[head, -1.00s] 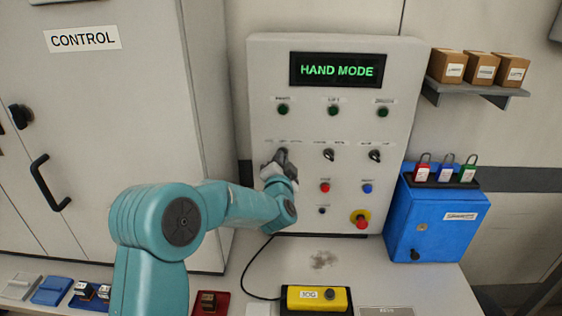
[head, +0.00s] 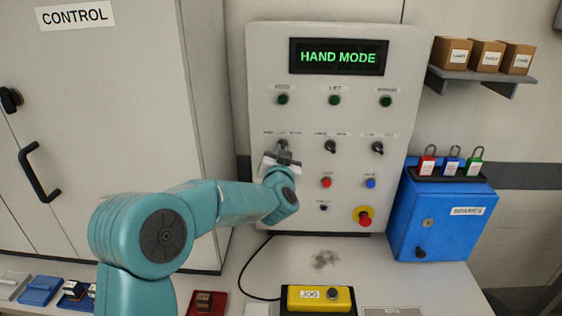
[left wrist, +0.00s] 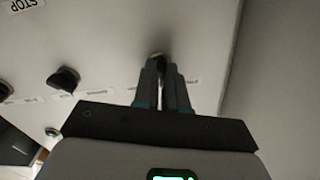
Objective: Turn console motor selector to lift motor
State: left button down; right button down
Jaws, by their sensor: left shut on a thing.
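The console (head: 315,220) stands upright at the back of the bench, with its display (head: 338,57) reading HAND MODE. A row of three black selector knobs crosses its middle: the left knob (head: 283,145), the middle knob (head: 330,147) and the right knob (head: 377,148). Their small labels are too blurred to read. My left gripper (head: 281,152) is at the left knob. In the left wrist view, the fingers of this gripper (left wrist: 160,64) are closed around that knob (left wrist: 157,55) and hide most of it. My right gripper is not in view.
A red button (head: 326,183), a blue button (head: 370,183) and a red emergency stop (head: 364,217) lie below the selectors. A blue lockbox (head: 440,225) stands to the right. A yellow jog pendant (head: 318,298) lies in front. A grey cabinet (head: 110,130) stands close on the left.

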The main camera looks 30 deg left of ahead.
pick_arm(q)
jog(key=shift+n+b, duration=0.95)
jog(key=shift+n, duration=0.95)
jog(key=c, duration=1.2)
grip_release()
jog(key=b+v, duration=0.2)
jog(key=v, duration=1.4)
jog(key=shift+s, duration=0.2)
